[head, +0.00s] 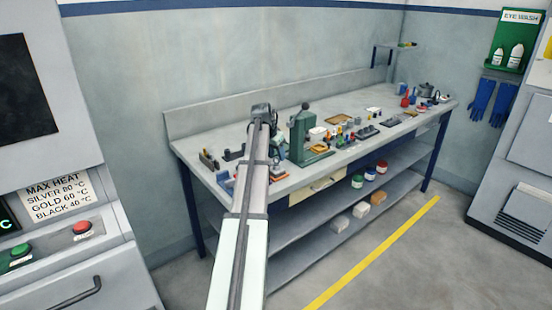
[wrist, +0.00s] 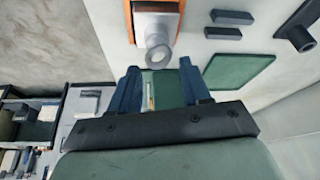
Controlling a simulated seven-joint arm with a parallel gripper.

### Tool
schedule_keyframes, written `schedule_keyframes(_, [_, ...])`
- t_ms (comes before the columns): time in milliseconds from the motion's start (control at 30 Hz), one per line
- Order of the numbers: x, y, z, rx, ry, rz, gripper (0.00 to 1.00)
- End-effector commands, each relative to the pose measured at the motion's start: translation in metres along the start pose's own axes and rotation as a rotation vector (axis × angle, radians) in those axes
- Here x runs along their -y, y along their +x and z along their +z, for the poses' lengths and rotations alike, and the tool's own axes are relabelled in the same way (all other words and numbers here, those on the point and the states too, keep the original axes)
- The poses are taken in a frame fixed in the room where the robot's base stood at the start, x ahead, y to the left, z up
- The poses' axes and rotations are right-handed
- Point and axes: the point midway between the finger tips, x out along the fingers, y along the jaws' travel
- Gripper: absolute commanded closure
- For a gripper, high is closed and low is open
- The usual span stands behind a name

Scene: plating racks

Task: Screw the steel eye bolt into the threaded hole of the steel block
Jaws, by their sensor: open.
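In the wrist view my gripper (wrist: 160,74) is open, with two dark blue fingers spread apart and nothing held between them. Just beyond the fingertips is a grey metal piece with a round, ring-like end (wrist: 159,57). It lies against a grey body in an orange-edged holder (wrist: 129,22). I cannot tell whether this is the eye bolt or part of another tool. The steel block and its threaded hole cannot be made out for certain in either view. In the head view my arm reaches over the bench and hides most of the gripper.
The grey workbench (head: 200,178) holds a green press (head: 304,135) right of my arm and several small tools farther right. In the wrist view a green mat (wrist: 238,70), dark bars (wrist: 232,17) and a dark holed part (wrist: 300,38) lie right. Cluttered shelves show lower left.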

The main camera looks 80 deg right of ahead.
Motion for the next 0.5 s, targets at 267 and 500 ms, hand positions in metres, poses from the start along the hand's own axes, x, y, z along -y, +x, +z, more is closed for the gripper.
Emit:
schedule_keyframes(267, [0.000, -0.022, -0.009, 0.000, 0.000, 0.000, 0.53])
schedule_keyframes(500, [0.000, -0.022, -0.009, 0.000, -0.003, -0.001, 0.53])
